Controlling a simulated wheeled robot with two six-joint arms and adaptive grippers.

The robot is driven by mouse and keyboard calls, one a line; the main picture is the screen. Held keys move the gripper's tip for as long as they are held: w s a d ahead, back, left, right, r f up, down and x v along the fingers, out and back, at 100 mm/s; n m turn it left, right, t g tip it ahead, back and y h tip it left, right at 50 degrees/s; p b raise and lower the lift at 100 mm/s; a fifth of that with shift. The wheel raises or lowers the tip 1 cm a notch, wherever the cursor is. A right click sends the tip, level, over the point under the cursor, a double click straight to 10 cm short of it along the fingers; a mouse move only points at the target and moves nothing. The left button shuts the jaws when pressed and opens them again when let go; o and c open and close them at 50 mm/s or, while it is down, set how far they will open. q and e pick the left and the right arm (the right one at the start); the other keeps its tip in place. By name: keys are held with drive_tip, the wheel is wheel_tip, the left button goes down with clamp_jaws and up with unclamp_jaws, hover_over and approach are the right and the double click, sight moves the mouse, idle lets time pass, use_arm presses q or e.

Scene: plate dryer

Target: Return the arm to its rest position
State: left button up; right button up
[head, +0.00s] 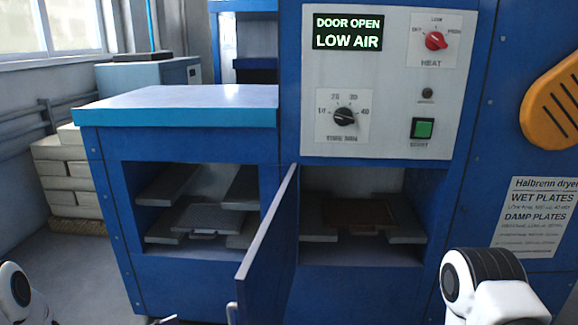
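Part of my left arm shows at the bottom left corner in the head view. A small dark sliver at the bottom edge, left of the door handle, may be part of my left gripper; its fingers cannot be made out. Part of my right arm shows at the bottom right, and its gripper is out of view. The blue plate dryer (200,279) stands ahead. Its door (268,255) stands swung out toward me, with a pale handle (232,313) low on its edge. The display (347,32) reads "DOOR OPEN" and "LOW AIR".
The left bay holds grey plates (205,217) on supports. The right bay holds a brown plate (358,213). Above are a time dial (344,117), red heat knob (436,41) and green button (422,129). Pale stacked blocks (68,178) stand left. Floor shows at lower left.

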use_arm(q)
drive_tip(key=s+d+f+n+g+y, duration=0.1)
drive_tip(key=s+d+f+n+y, duration=0.35)
drive_tip(key=s+f, duration=0.2)
drive_tip(key=s+d+f+n+g+y, duration=0.2)
drive_tip(key=s+d+f+n+y, duration=0.1)
drive_tip(key=s+f+y, duration=0.3)
drive_tip(key=s+f+n+g+y, duration=0.15)
drive_tip(key=s+f+g, duration=0.25)
drive_tip(key=s, duration=0.5)
drive_tip(key=s+a+r+g+y, duration=0.1)
drive_tip(key=s+a+g, duration=0.1)
drive_tip(key=s, duration=0.4)
drive_tip(key=s+a+r+g+y, duration=0.1)
drive_tip(key=s+g+y, duration=0.1)
drive_tip(key=s, duration=0.4)
wheel_tip(320, 180, up, 18)
drive_tip(key=p, duration=1.8)
drive_tip(key=shift+w+f+t, duration=0.15)
drive_tip(key=shift+w+t, duration=0.1)
drive_tip(key=shift+t, duration=0.05)
